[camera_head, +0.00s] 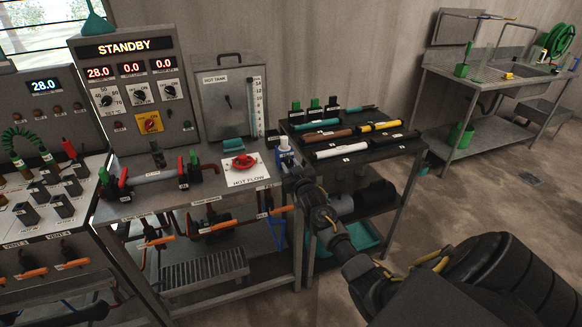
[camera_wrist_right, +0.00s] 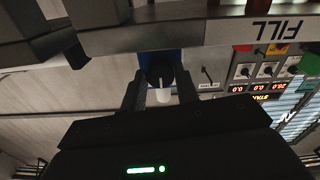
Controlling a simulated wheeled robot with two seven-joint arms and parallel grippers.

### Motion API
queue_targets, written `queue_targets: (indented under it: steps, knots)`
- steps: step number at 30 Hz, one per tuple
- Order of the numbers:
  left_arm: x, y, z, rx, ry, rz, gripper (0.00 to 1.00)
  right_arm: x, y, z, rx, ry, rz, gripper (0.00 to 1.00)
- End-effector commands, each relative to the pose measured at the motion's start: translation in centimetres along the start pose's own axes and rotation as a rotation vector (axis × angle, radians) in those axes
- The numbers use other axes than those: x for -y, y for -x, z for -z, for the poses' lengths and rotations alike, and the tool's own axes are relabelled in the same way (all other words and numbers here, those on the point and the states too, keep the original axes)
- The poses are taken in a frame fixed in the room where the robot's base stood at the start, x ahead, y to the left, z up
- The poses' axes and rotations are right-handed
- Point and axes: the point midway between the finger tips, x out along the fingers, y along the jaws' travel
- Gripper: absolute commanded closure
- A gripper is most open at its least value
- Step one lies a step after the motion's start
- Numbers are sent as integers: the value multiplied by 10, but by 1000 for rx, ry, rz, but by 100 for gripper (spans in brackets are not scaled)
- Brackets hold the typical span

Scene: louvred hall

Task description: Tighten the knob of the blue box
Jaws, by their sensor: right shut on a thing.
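The blue box (camera_head: 286,157) is small and sits at the right front corner of the steel bench, beside the hot flow plate. A white part (camera_head: 284,142) stands on top of it. In the right wrist view the blue box (camera_wrist_right: 153,58) shows partly behind a dark round knob (camera_wrist_right: 160,75), with a white part (camera_wrist_right: 163,96) next to it. My right gripper (camera_wrist_right: 159,92) has a finger on each side of the knob and is shut on it. The right gripper (camera_head: 288,172) is small and dark in the head view, and its contact with the knob is hidden there. My left gripper is not in view.
A red valve handle (camera_head: 241,162) is close left of the blue box. A dark rack table (camera_head: 333,133) with several coloured rods stands close right. A standby control panel (camera_head: 130,85) rises behind the bench. The floor on the right is clear up to a sink (camera_head: 500,85).

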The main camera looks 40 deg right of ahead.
Motion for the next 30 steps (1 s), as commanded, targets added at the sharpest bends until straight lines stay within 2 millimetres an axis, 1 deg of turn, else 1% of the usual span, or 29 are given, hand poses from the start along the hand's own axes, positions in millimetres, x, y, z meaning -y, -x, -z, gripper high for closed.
queue_targets:
  steps: [1, 5, 13, 16, 20, 27, 30]
  knots:
    - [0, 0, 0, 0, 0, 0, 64, 1, 1, -2, 5, 0, 1, 66]
    - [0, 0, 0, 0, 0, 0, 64, 1, 0, -2, 3, 0, 1, 49]
    - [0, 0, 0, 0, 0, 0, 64, 0, 0, -1, 1, 1, 0, 48]
    - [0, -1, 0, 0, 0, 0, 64, 0, 5, -1, 1, 1, 1, 48]
    - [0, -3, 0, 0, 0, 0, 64, 0, 22, -2, 1, 2, 1, 48]
    - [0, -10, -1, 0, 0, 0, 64, 1, 70, -3, 2, 1, 2, 48]
    - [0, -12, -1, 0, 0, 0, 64, 0, 86, -2, 2, 1, 1, 48]
